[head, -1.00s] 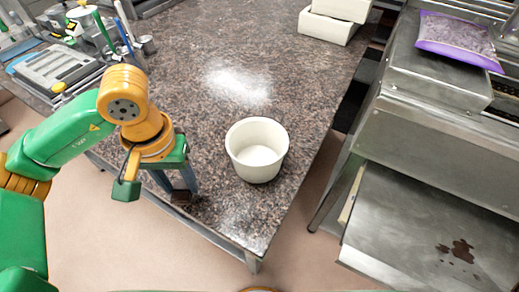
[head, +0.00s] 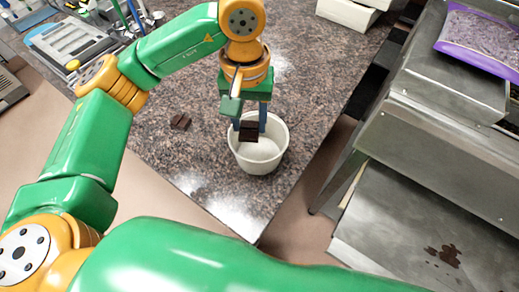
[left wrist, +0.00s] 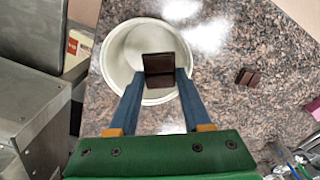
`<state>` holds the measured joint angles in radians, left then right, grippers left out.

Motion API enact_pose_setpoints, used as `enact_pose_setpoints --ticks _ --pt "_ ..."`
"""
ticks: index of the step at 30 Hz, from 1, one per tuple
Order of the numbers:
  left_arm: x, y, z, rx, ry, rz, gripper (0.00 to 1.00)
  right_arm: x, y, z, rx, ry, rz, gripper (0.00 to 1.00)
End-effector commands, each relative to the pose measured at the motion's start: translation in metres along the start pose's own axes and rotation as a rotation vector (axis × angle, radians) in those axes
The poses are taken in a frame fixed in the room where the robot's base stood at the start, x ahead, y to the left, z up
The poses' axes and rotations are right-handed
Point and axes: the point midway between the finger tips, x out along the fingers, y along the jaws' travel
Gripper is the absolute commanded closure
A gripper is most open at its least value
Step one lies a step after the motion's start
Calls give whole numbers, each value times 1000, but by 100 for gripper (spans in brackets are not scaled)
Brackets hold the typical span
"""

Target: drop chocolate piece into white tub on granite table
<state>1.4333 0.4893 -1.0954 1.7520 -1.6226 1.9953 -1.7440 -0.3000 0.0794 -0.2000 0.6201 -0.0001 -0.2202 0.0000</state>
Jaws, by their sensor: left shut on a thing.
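A dark brown chocolate piece (head: 249,131) is held between the blue fingers of my left gripper (head: 250,124), which is shut on it. The white tub (head: 276,158) stands on the granite table (head: 205,150) near its front corner. The piece is over the tub's opening in the head view. In the left wrist view the chocolate piece (left wrist: 159,64) shows in front of the tub (left wrist: 115,52), between the fingertips (left wrist: 160,75). I cannot tell exactly how high it is above the rim. My right gripper is not in view.
Another chocolate piece (head: 181,121) lies on the table left of the tub. White boxes (head: 347,12) sit at the back edge. A steel machine (head: 440,130) stands to the right across a gap, with a purple-edged bag (head: 482,38) on top. Tools and a scale (head: 68,45) are at the back left.

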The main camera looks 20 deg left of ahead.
Motion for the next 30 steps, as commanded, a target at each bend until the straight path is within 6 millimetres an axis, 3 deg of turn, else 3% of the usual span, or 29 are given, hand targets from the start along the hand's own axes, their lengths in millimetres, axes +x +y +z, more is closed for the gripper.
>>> enact_pose_setpoints --ticks 7,8,11,21,30 --pt "4 0 0 0 1 0 100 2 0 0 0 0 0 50" --pt "4 0 0 0 1 0 46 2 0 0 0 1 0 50" --pt "3 0 0 0 1 1 19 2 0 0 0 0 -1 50" --pt "-1 0 0 0 2 1 17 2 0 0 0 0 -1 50" --pt "-60 0 -1 -2 4 1 17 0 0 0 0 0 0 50"
